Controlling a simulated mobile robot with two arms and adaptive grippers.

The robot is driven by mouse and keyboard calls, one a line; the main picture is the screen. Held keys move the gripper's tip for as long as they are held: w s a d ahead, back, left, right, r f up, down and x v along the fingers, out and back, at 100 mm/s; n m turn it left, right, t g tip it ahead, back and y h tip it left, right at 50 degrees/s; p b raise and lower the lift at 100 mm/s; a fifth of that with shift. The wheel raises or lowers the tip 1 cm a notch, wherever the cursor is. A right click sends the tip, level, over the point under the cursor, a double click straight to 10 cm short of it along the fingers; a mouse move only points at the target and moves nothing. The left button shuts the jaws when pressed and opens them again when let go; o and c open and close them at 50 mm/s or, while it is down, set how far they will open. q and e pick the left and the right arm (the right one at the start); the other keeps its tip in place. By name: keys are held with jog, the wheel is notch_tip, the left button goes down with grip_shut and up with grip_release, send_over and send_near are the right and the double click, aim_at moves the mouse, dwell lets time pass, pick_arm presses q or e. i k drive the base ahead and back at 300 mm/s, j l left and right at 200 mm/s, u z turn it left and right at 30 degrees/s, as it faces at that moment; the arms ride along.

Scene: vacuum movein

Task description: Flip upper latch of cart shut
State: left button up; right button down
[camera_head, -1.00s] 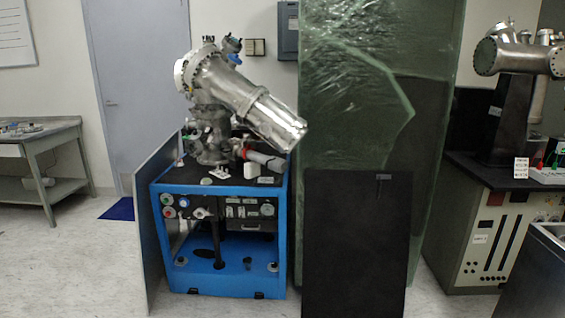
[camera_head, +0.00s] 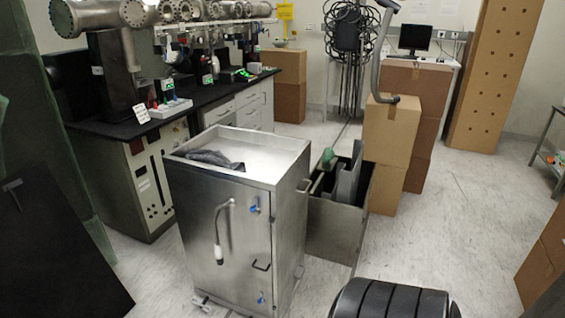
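The cart is a stainless steel cabinet (camera_head: 190,215) with a shallow open top, standing in the middle of the view. Its upper latch (camera_head: 255,209) is a small blue piece near the top right of the front door. It is too small to tell whether it is flipped open or shut. A similar lower latch (camera_head: 261,298) sits near the bottom of the same door. The door looks closed against the cart. Between the latches is a dark door handle (camera_head: 261,266). Neither of my grippers is in view.
A dark cloth (camera_head: 214,158) lies on the cart top. A curved tube (camera_head: 218,228) is on its front. A black ribbed rounded object (camera_head: 395,300) is at the bottom edge. An open metal bin (camera_head: 335,225) and cardboard boxes (camera_head: 388,140) stand behind right.

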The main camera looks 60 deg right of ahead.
aim_at(254, 208)
jog(key=z, duration=1.7)
